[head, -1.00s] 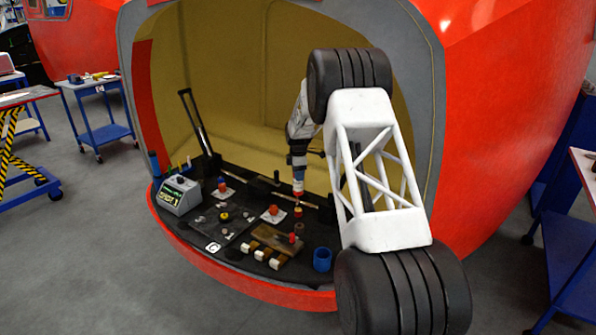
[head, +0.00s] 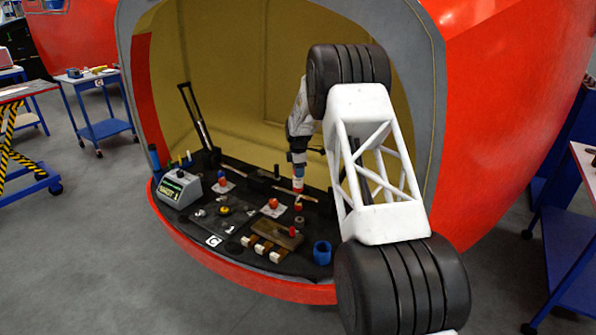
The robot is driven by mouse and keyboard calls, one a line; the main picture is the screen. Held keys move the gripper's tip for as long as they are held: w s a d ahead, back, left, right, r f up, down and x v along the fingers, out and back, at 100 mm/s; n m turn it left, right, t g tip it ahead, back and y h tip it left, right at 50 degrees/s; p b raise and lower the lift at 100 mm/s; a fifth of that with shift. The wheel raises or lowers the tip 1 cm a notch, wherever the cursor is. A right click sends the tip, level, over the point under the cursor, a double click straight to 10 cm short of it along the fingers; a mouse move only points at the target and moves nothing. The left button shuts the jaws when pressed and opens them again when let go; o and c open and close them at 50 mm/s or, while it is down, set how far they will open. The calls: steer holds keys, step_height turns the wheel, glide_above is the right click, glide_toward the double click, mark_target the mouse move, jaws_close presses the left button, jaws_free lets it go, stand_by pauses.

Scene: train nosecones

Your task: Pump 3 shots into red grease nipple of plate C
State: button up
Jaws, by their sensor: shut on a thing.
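My gripper (head: 298,163) is above the right part of the dark bench floor inside the red nosecone. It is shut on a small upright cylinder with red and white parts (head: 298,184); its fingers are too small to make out. A small red-and-yellow piece (head: 298,207) stands just below it; I cannot tell if they touch. The dark plate marked C (head: 238,222) lies to the left, with its white C label (head: 213,241) at the front. A yellow fitting (head: 224,211) and several grey ones stand on it. I cannot make out a red nipple on this plate.
White pads carry a red piece (head: 273,204) and a red-and-blue piece (head: 222,181). A grey counter box (head: 180,190) stands at left. A brown board (head: 278,235) with a red knob, several pale blocks (head: 261,249) and a blue cup (head: 322,253) are at the front.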

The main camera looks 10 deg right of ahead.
steer(key=shift+f, duration=0.55)
stand_by(1.1)
steer(key=shift+r, duration=2.75)
steer(key=shift+r, duration=0.75)
steer(key=shift+f, duration=3.35)
